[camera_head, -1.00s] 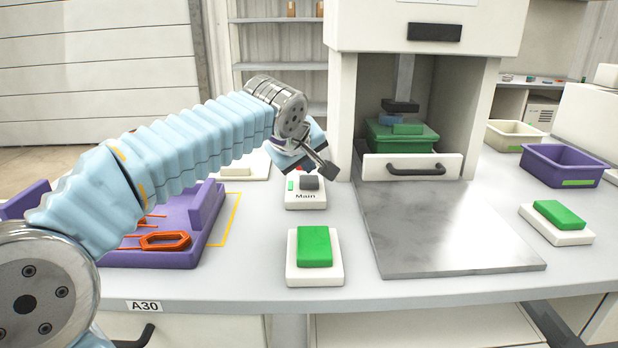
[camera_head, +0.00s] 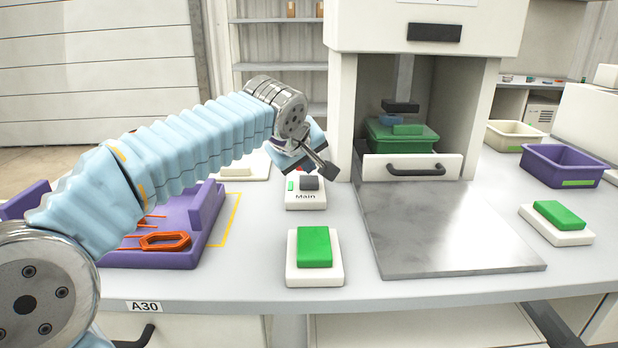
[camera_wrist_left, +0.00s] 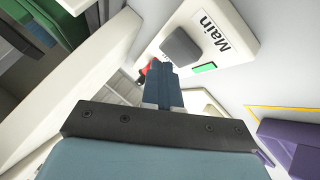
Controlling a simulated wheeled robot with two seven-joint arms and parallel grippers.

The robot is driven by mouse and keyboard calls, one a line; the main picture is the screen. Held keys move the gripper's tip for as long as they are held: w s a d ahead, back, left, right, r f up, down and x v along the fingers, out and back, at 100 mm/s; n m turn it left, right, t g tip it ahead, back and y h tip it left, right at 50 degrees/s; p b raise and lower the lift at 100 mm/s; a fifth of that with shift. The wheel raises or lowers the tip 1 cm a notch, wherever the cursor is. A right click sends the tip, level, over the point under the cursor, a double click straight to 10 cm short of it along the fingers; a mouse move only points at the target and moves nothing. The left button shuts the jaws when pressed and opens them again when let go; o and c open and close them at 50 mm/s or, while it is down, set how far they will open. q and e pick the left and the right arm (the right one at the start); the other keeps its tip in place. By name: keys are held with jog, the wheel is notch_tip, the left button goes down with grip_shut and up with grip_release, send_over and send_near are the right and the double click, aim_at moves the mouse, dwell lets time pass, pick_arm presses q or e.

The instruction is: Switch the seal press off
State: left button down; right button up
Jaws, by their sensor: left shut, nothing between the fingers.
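The seal press (camera_head: 345,110) is the tall white cabinet at centre right, with a dark ram above a green fixture (camera_head: 382,136) inside. A white switch box (camera_head: 306,203) marked "Main" stands on the bench left of it, with a dark grey switch (camera_head: 309,183) and a green patch. The box (camera_wrist_left: 237,15) and its grey switch (camera_wrist_left: 181,47) also show in the left wrist view. My left gripper (camera_head: 328,170) is shut and empty, just above and behind the switch; I cannot tell whether it touches. In the wrist view its fingertips (camera_wrist_left: 158,66) are beside the switch. My right gripper is out of view.
A green button on a white base (camera_head: 315,275) stands in front of the switch box. A purple fixture (camera_head: 210,215) with orange wire coils is at left. A metal plate (camera_head: 450,230) lies before the press drawer. Another green button (camera_head: 559,213) and purple bin (camera_head: 562,165) are at right.

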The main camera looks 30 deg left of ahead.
aim_at(307, 181)
pick_arm(q)
jog(key=shift+f, duration=0.15)
jog(key=shift+f+b, duration=0.3)
jog(key=shift+b, duration=0.15)
jog(key=shift+f+b, duration=0.3)
jog(key=shift+f, duration=0.05)
dwell(0.6)
jog(key=shift+r, duration=0.1)
jog(key=shift+r+p, duration=0.65)
jog(key=shift+r, duration=0.05)
notch_tip(307, 181, up, 6)
jog(key=p, duration=0.4)
jog(key=shift+p, duration=0.4)
